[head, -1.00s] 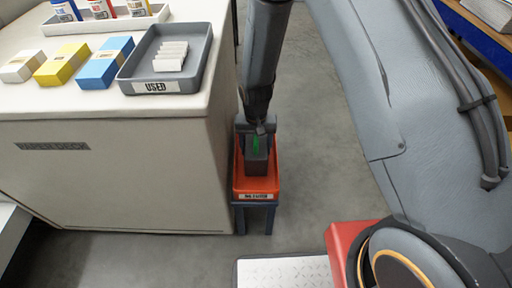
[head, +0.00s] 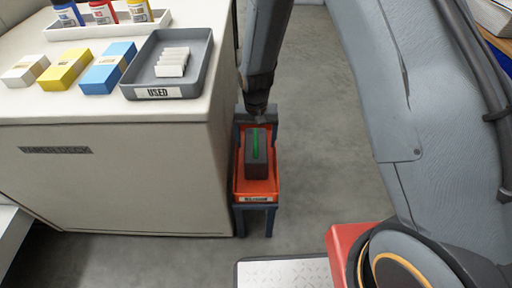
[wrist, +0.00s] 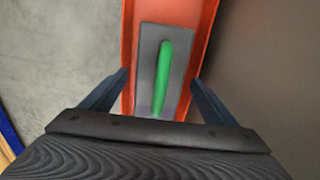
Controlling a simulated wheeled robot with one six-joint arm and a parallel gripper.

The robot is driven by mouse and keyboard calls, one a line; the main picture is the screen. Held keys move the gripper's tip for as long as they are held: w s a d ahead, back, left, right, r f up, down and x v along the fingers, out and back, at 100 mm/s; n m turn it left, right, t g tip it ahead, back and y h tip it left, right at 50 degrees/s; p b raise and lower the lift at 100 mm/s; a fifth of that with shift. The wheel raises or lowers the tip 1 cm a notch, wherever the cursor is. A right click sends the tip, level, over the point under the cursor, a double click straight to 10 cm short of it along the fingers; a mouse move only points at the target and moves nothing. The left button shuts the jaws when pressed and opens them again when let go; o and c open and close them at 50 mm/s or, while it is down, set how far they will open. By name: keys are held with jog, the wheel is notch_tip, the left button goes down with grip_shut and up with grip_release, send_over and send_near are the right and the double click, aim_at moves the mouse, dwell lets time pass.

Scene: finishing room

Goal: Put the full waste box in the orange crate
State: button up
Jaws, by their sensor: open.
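The waste box (head: 257,158) is a dark grey block with a green strip along its top. It sits upright inside the orange crate (head: 242,186), and in the wrist view the box (wrist: 150,75) lies between the crate's orange walls (wrist: 206,30). My gripper (wrist: 158,78) is open, with one finger on each side of the box in the picture and no visible contact. In the head view my gripper (head: 257,112) is behind and above the box, its fingers mostly hidden.
The crate stands on a blue stand (head: 240,220) beside a pale cabinet (head: 120,180). On the cabinet are a grey USED tray (head: 135,78) with white pieces, small blue, yellow and white boxes, and bottles in a rack. Grey floor is open to the right.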

notch_tip(320, 180, up, 6)
jog(key=shift+r+p, duration=0.1)
jog(key=shift+p, duration=0.25)
jog(key=s+d+r+n, duration=0.1)
jog(key=s+d+r, duration=0.1)
jog(key=s+r, duration=0.35)
jog(key=s+d+r, duration=0.1)
jog(key=s+r, duration=0.1)
jog(key=r, duration=0.7)
jog(key=s+d+r+n, duration=0.1)
jog(key=s+d+r, duration=0.1)
jog(key=s+r, duration=0.2)
jog(key=s+d+r+n, duration=0.1)
jog(key=s+d+r, duration=0.2)
jog(key=s, duration=0.8)
notch_tip(320, 180, up, 2)
jog(key=shift+s+d+r+y, duration=0.15)
jog(key=shift+d+r+y, duration=0.05)
jog(key=shift+r+y, duration=0.1)
jog(key=d+r+m+p, duration=0.2)
jog(key=d+r+p, duration=0.6)
jog(key=p, duration=0.8)
jog(key=shift+d+r+m, duration=0.15)
jog(key=shift+d+m, duration=0.15)
